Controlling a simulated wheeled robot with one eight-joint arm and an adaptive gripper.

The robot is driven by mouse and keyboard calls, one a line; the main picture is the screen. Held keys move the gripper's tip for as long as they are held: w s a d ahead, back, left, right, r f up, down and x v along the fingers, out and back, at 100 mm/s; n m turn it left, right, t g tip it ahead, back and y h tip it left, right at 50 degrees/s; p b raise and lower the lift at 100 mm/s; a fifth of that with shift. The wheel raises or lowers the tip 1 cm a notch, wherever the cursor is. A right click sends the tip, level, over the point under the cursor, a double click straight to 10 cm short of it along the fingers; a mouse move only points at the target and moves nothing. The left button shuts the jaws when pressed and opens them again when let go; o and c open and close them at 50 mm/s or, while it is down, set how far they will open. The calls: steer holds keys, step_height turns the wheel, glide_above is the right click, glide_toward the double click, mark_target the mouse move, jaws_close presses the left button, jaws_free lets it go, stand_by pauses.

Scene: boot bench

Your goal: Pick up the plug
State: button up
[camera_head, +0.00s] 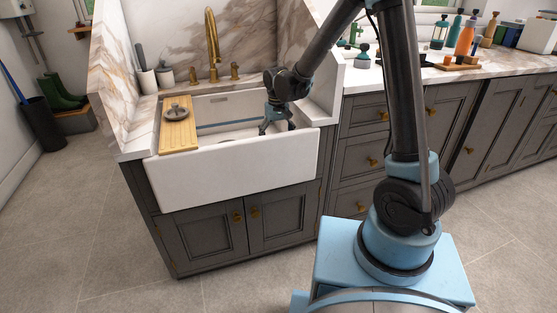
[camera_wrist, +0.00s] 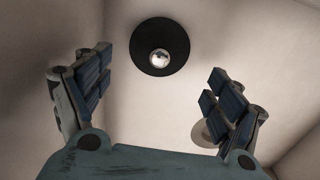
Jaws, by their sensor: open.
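The plug, a black disc with a shiny silver knob at its centre (camera_wrist: 159,47), lies on the pale sink floor in the wrist view. My gripper (camera_wrist: 158,85) is open and empty, its blue-padded fingers to the left and right. The plug shows beyond the fingertips, between them and toward the top of the picture, apart from both. In the head view my gripper (camera_head: 276,128) reaches down into the white sink (camera_head: 232,170). I cannot make out the plug there, behind the sink's front wall and gripper.
A pale ring, perhaps the drain (camera_wrist: 203,134), is partly hidden behind the right finger. A wooden board (camera_head: 179,135) with a grey round object (camera_head: 176,112) spans the sink's left side. A brass tap (camera_head: 212,45) stands behind. Sink walls surround my gripper.

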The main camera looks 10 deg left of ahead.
steer(key=shift+f, duration=3.85)
steer(key=shift+c, duration=0.5)
steer(key=c, duration=0.8)
steer(key=shift+r, duration=0.1)
